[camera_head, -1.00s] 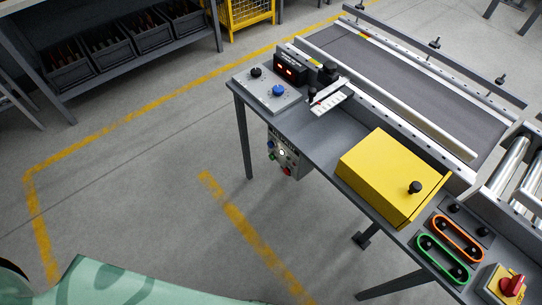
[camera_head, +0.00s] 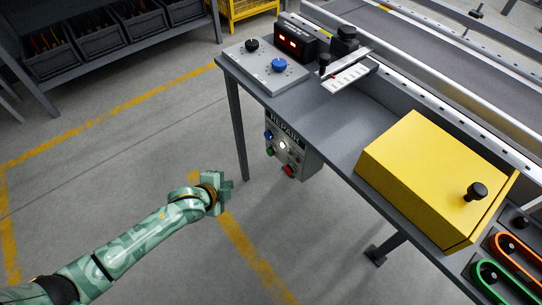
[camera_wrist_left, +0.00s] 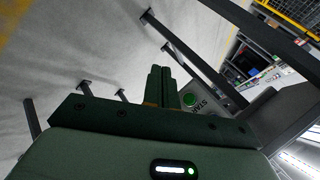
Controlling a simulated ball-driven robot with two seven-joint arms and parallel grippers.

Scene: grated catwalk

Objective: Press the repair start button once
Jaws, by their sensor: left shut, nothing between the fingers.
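The grey repair box (camera_head: 307,161), labelled REPAIR, hangs under the table's near edge. Its face carries a blue button, a lit white one, a green button (camera_head: 270,152) and a red one. My left gripper (camera_head: 224,187) is shut and empty, in front of the box and to its left, apart from it. In the left wrist view the shut fingers (camera_wrist_left: 160,84) point forward, and a green button (camera_wrist_left: 190,100) with a START label shows just right of their tips. My right gripper is in neither view.
The table (camera_head: 330,125) bears a control plate with black and blue knobs (camera_head: 279,65), a red display (camera_head: 293,44) and a yellow box (camera_head: 425,175). A table leg (camera_head: 238,130) stands left of the repair box. Open floor lies around my left arm.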

